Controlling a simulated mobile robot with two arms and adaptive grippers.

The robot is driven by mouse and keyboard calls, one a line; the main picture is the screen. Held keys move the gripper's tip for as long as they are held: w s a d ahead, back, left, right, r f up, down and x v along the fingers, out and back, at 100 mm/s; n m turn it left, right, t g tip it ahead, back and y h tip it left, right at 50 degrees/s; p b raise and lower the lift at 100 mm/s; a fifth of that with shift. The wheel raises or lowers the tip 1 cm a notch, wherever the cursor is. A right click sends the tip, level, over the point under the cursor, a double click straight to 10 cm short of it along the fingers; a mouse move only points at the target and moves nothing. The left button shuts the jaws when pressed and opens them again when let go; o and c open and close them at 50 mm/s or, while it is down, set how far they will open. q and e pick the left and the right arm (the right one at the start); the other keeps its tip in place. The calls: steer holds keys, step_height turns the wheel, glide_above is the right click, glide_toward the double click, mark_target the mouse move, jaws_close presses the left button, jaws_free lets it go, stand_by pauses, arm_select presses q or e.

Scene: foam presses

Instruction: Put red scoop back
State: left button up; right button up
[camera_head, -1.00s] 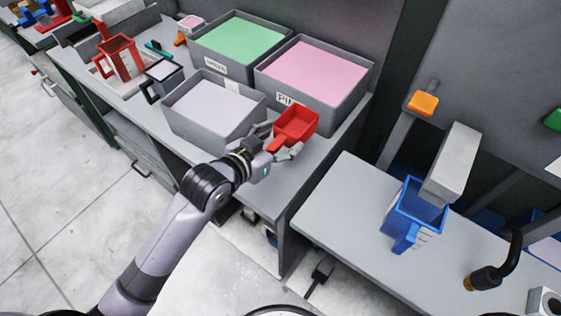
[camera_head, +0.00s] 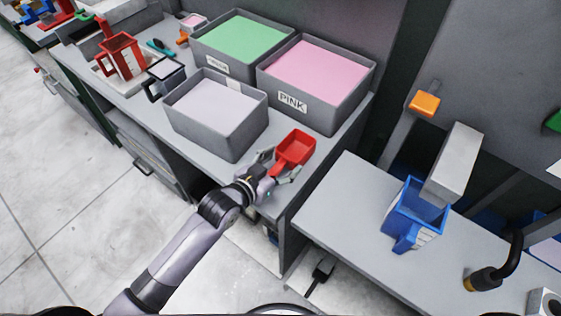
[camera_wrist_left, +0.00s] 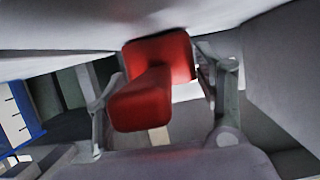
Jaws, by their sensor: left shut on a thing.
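The red scoop (camera_head: 296,147) is at the right end of the grey counter, in front of the bin labelled PINK. My left gripper (camera_head: 277,169) is shut on the scoop's handle. In the left wrist view the red scoop (camera_wrist_left: 145,102) sits between the two fingers, its handle toward the camera. Whether the scoop touches the counter I cannot tell. My right gripper does not show.
A pink-filled bin (camera_head: 290,101), a green-filled bin (camera_head: 209,66) and a pale-filled bin (camera_head: 190,124) stand on the counter (camera_head: 318,172). A red jug (camera_head: 121,58) is at the left. A blue container (camera_head: 412,220) stands on the lower table (camera_head: 335,215) at right.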

arm_select(q)
steer(key=shift+f, duration=0.2)
steer(key=o, duration=1.5)
steer(key=shift+r, duration=0.3)
steer(key=shift+s+a, duration=0.2)
steer(key=shift+s, duration=0.05)
steer(key=b+v, duration=0.1)
steer(key=v, duration=1)
steer(key=shift+s+r, duration=0.15)
